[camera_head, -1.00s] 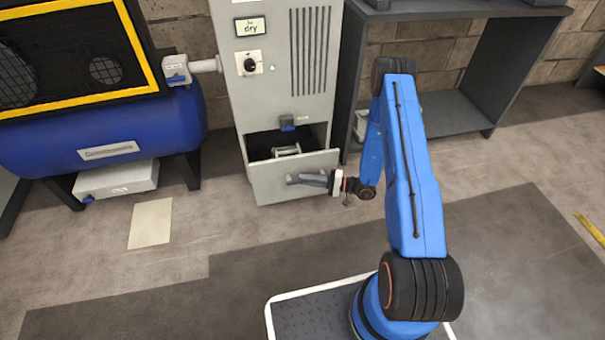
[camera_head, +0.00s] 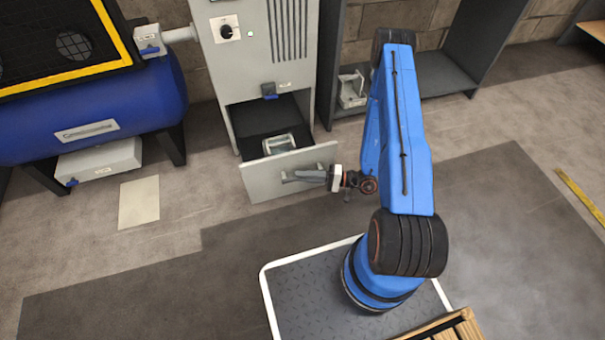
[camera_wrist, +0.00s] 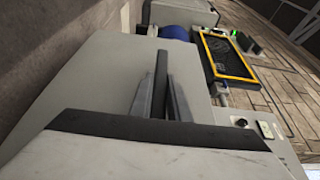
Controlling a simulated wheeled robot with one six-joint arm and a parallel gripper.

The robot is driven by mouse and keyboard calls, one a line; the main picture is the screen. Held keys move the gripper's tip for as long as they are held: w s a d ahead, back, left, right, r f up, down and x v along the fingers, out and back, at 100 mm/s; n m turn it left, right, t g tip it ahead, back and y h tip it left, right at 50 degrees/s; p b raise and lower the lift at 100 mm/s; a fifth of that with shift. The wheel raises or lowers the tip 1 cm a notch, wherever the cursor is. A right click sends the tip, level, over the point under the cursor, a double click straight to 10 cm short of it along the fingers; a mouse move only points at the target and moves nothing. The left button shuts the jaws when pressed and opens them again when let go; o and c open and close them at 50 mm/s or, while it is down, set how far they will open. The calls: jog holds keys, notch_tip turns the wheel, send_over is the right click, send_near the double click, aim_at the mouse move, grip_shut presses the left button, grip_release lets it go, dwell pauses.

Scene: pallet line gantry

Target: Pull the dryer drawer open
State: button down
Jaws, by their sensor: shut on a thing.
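The dryer (camera_head: 219,85) is a tall light-grey cabinet with a dark knob and a vented front. Its drawer (camera_head: 262,184) at the bottom stands pulled out, with its dark inside showing. A pale metal-framed object with a clear or greenish body (camera_head: 279,145) sits in the drawer. My gripper (camera_head: 292,177) is at the outside of the drawer front, shut on the drawer handle, which its fingers mostly hide. In the wrist view the two grey fingers (camera_wrist: 163,95) close around a dark bar.
A blue tank (camera_head: 150,100) on dark legs stands left of the dryer, with a grey box (camera_head: 100,160) under it. A dark shelf unit (camera_head: 430,85) stands to the right, holding a small pale framed object (camera_head: 352,90). The floor before the drawer is clear.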

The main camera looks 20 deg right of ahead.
jog(key=c, duration=1.7)
grip_release()
jog(key=shift+d, duration=0.1)
jog(key=v, duration=1.7)
jog(key=shift+s+d+f, duration=0.1)
jog(key=shift+d, duration=0.05)
